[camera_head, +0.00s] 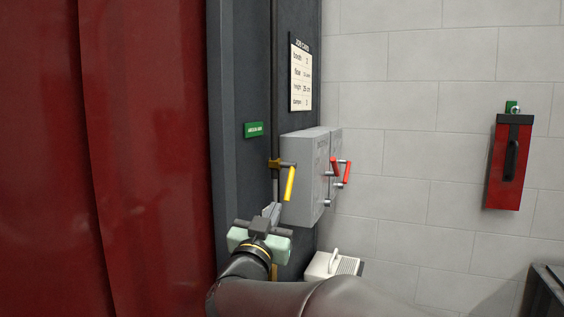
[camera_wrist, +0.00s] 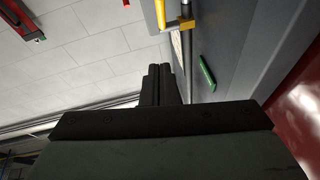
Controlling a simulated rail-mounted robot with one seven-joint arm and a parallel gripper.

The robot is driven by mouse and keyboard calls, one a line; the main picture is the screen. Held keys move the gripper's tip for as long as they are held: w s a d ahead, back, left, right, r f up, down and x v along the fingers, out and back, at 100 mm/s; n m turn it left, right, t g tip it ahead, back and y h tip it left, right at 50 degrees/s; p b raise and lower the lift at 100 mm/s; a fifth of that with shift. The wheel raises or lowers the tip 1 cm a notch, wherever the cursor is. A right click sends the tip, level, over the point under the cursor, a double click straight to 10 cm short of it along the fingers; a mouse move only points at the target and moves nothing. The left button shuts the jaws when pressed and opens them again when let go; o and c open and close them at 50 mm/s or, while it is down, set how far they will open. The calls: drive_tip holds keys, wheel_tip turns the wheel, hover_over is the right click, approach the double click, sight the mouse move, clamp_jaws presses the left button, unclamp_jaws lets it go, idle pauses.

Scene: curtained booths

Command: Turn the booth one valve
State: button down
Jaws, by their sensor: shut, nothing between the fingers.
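The valve (camera_head: 289,183) has a yellow lever on a brass body, set on a thin vertical pipe along the dark post. Its lever hangs down, slightly tilted. The valve also shows at the top of the wrist view (camera_wrist: 183,25). My gripper (camera_head: 271,210) is just below and left of the lever, apart from it as far as I can see. Its fingers (camera_wrist: 160,72) are together and empty in the wrist view. A green label (camera_head: 253,130) is on the post left of the pipe; its text is too small to read.
A grey box (camera_head: 305,170) with red-handled levers (camera_head: 341,172) stands out right of the valve. A job card (camera_head: 300,75) hangs above. A white box (camera_head: 330,265) sits low behind my arm. A red curtain (camera_head: 140,150) fills the left. A red wall unit (camera_head: 508,165) hangs at right.

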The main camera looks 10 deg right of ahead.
drive_tip(key=s, duration=0.1)
drive_tip(key=p, duration=0.3)
approach(288, 187)
wheel_tip(288, 187, up, 4)
drive_tip(key=w+d, duration=0.1)
drive_tip(key=w, duration=0.2)
drive_tip(key=w+d+f, duration=0.1)
drive_tip(key=shift+w+d+y+p, duration=0.1)
drive_tip(key=shift+w+y+p, duration=0.05)
drive_tip(key=shift+y+p, duration=0.2)
drive_tip(key=shift+w+d+f, duration=0.15)
drive_tip(key=shift+w+f, duration=0.15)
drive_tip(key=shift+f, duration=0.1)
